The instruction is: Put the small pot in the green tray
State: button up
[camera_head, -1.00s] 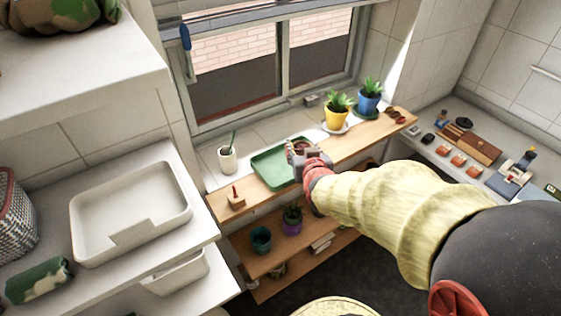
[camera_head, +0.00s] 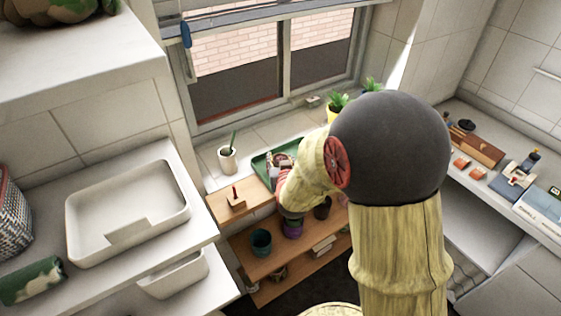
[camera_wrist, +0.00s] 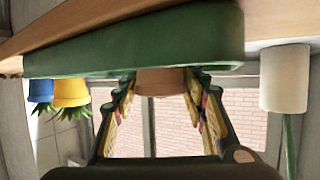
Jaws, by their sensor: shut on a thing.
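The green tray (camera_head: 259,166) lies on the wooden shelf under the window. It also shows in the wrist view (camera_wrist: 120,48), which is upside down, as a long green wall. My gripper (camera_head: 281,160) is over the tray area, partly hidden by my own arm in the head view. In the wrist view, my gripper (camera_wrist: 162,84) is shut on the small terracotta pot (camera_wrist: 160,80), with a finger on each side. The pot's base meets the tray wall's edge in that view, and I cannot tell whether the base touches the tray floor.
A white cup (camera_head: 227,159) stands left of the tray. A yellow potted plant (camera_wrist: 71,92) and a blue potted plant (camera_wrist: 40,90) stand on the other side. A lower shelf (camera_head: 262,267) holds more pots.

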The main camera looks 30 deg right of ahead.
jog(key=o, duration=1.1)
jog(key=shift+f, duration=0.15)
jog(key=shift+o, duration=0.4)
